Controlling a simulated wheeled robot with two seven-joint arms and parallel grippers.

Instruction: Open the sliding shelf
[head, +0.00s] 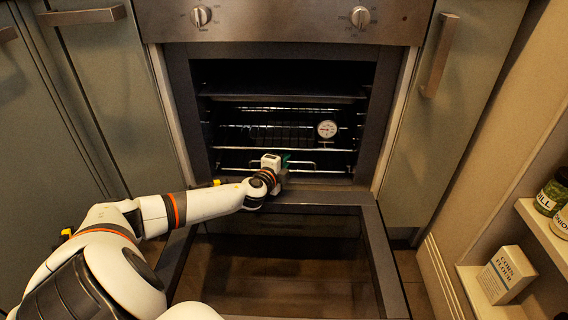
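The oven (180,110) stands straight ahead with its door (390,270) folded down flat toward me. Inside are wire shelves; a shelf front bar (240,149) runs across the middle of the cavity, and a lower rail (325,171) shows beneath it. The shelves appear to be inside the cavity. My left gripper (283,174) is at the oven opening, just above the door's inner edge and in front of the lower rail. Its fingers are small and partly hidden by its own wrist, so I cannot tell whether they touch a shelf. My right gripper is out of view.
A round dial thermometer (327,129) is inside the oven at the right. Cabinet doors with handles (440,55) flank the oven. At the right, open shelving (545,232) holds jars (550,196) and a corn flour box (506,274). The open door covers the floor in front.

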